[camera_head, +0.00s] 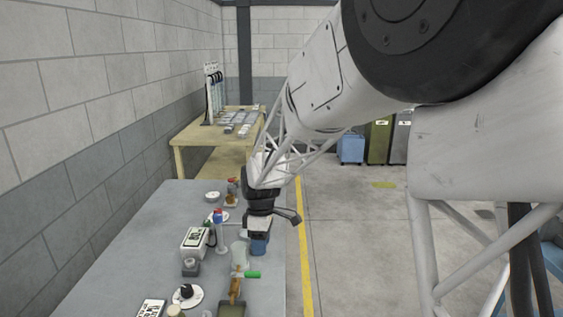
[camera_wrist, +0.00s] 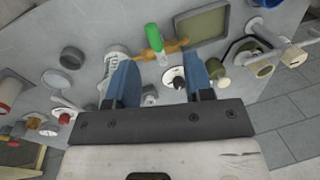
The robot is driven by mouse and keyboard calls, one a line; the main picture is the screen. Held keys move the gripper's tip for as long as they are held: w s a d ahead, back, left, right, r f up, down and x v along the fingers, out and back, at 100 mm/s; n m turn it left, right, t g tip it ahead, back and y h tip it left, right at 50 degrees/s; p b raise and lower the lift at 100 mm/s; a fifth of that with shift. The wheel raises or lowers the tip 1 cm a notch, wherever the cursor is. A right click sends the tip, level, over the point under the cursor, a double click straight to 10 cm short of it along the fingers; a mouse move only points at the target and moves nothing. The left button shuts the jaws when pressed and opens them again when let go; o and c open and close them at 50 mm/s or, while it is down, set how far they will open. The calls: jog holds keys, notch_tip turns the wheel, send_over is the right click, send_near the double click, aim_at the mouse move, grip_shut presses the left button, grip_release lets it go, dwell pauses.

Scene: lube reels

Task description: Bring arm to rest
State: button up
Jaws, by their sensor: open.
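My gripper (camera_head: 259,243) points down over the right part of the grey table (camera_head: 125,240), close to its right edge. In the wrist view my gripper (camera_wrist: 160,68) shows two blue fingers spread wide apart with nothing held between them. A green-tipped orange-brown tool (camera_wrist: 153,40) lies beyond the fingertips in that view. A clear cup (camera_head: 239,254) stands beside the gripper in the head view, and the fingers partly hide a white printed container (camera_wrist: 117,62) in the wrist view.
The table holds a white labelled box (camera_head: 195,241), a blue-capped bottle (camera_head: 221,232), a white disc with a black knob (camera_head: 187,295) and an olive tray (camera_head: 232,309). A wooden table (camera_head: 195,133) stands behind. Open floor (camera_head: 350,230) lies to the right.

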jog(key=s+d+r+m+t, duration=0.1)
jog(key=s+d+r+m, duration=0.35)
jog(key=s+d, duration=0.3)
jog(key=s+d+r+m+t, duration=0.1)
jog(key=s+d+r+m, duration=0.3)
jog(key=s+d+r, duration=0.3)
jog(key=s+d+m+t, duration=0.1)
jog(key=s+d+m, duration=0.3)
jog(key=s, duration=0.5)
jog(key=s+d+m+t, duration=0.1)
jog(key=s+d+m, duration=0.3)
jog(key=s, duration=0.6)
jog(key=d, duration=0.2)
jog(key=shift+d, duration=0.4)
jog(key=shift+m, duration=0.25)
dwell(0.5)
